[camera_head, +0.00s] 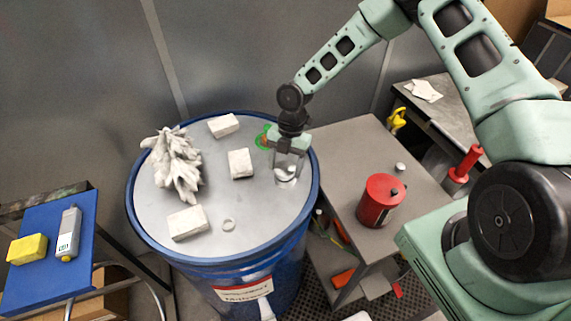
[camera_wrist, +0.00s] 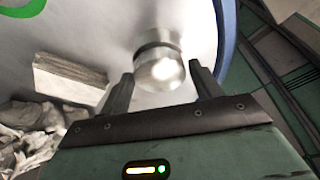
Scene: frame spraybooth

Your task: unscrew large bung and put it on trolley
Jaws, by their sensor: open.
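The large bung (camera_wrist: 160,62) is a shiny, rounded metal cap standing up from the drum lid near its right rim. In the head view the bung (camera_head: 286,175) shows partly behind my fingers. The blue drum (camera_head: 222,262) has a grey lid and a blue rim. My gripper (camera_head: 288,168) points down over the bung, and its fingers (camera_wrist: 160,80) are open on either side of it. I cannot tell whether either finger touches it. The trolley (camera_head: 345,150) is the grey-topped cart right of the drum.
A red can (camera_head: 380,201) and a small pale cap (camera_head: 400,167) stand on the trolley. The trolley top's back part is clear. A blue board (camera_head: 35,262) is at left.

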